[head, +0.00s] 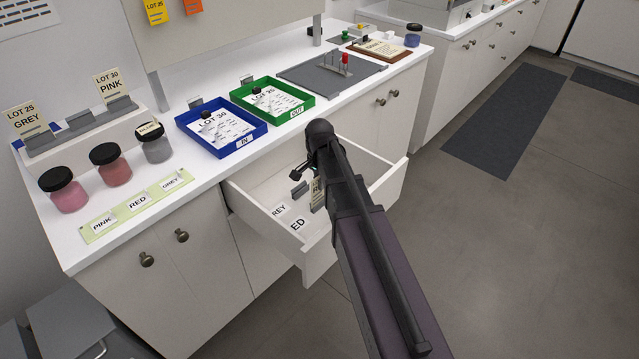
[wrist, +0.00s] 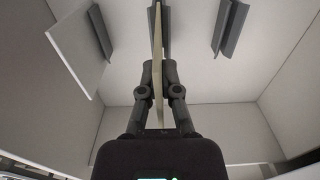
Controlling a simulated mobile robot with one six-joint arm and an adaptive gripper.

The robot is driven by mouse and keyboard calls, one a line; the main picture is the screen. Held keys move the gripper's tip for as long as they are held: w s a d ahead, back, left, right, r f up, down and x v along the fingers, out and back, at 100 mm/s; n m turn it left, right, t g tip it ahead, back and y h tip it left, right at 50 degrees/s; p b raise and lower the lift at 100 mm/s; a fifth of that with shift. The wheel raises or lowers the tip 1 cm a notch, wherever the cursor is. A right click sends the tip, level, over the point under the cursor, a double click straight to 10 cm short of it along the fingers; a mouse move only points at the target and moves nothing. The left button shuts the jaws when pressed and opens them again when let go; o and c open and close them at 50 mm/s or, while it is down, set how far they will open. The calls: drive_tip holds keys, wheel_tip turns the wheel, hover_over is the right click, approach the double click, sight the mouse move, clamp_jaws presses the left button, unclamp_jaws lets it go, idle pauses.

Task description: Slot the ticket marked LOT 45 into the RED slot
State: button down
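My gripper (wrist: 159,92) is shut on a pale ticket (wrist: 158,45), seen edge-on, inside the open drawer. The ticket stands upright and its far edge lines up with the middle dark holder (wrist: 164,16); I cannot tell whether it is seated in it. In the head view the ticket (head: 317,193) shows beside my arm, its print mostly hidden, so its lot number cannot be read. A label ending in "ED" (head: 298,224) lies on the drawer floor near it. A label ending in "REY" (head: 279,210) is beside that, near an empty holder (head: 298,188).
Another pale card (wrist: 77,48) leans at the left holder in the wrist view; the right holder (wrist: 230,27) is empty. Drawer walls (head: 384,185) close in around my gripper. On the counter, a rack (head: 90,135) holds LOT 25 GREY and LOT 30 PINK tickets with an empty middle slot.

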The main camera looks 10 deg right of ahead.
drive_tip(key=shift+f+b, duration=1)
drive_tip(key=shift+f, duration=0.1)
drive_tip(key=c, duration=0.7)
unclamp_jaws()
drive_tip(key=shift+r, duration=0.2)
drive_tip(key=shift+r+p, duration=2.9)
drive_tip(key=shift+p, duration=0.2)
drive_tip(key=shift+s+d+r+n+p, duration=0.3)
drive_tip(key=shift+s+r+n+p, duration=0.65)
drive_tip(key=shift+s+n, duration=1.3)
drive_tip(key=shift+s+d+r+n+p, duration=0.3)
drive_tip(key=shift+s+r+n+p, duration=0.85)
drive_tip(key=shift+s, duration=1.95)
drive_tip(key=shift+s+d+r+n+p, duration=0.3)
drive_tip(key=shift+s+r+n+p, duration=0.45)
drive_tip(key=shift+s+n, duration=1.6)
drive_tip(key=shift+s+m, duration=0.3)
drive_tip(key=shift+m, duration=0.05)
